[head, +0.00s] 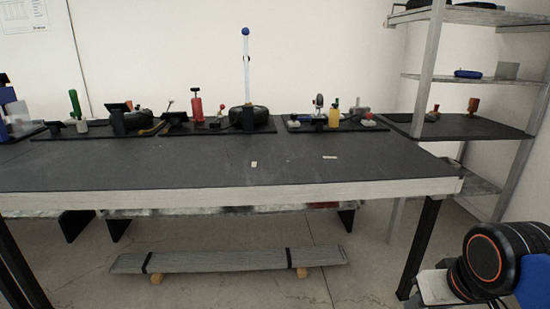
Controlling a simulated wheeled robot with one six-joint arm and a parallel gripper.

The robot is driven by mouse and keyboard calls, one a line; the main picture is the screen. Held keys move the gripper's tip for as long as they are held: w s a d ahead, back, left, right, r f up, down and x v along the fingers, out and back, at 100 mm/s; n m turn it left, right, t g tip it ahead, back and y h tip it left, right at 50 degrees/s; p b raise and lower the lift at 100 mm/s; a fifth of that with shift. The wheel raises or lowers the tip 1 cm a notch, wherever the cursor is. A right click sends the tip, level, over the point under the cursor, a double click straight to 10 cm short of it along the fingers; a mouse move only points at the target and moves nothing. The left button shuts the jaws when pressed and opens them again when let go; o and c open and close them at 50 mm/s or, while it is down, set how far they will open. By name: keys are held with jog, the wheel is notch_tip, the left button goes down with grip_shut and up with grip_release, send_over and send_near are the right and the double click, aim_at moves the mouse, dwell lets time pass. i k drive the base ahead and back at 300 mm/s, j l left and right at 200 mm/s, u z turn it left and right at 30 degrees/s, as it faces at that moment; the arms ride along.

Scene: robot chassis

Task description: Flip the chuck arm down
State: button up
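A long pale lever with a blue ball at its top (246,65) stands nearly upright at the back of the workbench, and looks like the chuck arm. Its lower end meets a dark round base (249,116) on a black mat. The joint between lever and base is too small to make out. My gripper is not in view. Only a link of my arm shows at the bottom right, well apart from the lever.
The dark workbench (200,165) has a clear front half except two small pale labels. Red (197,106), green (75,103) and yellow (334,117) fixtures stand along its back. Shelving (460,125) stands at right. A strapped bundle (228,261) lies on the floor beneath.

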aim_at(245, 32)
jog(key=i+l+u, duration=0.25)
jog(key=i, duration=0.15)
jog(key=i+l+u, duration=0.2)
jog(key=i, duration=0.25)
jog(key=i+l+u, duration=0.25)
jog(key=i, duration=0.15)
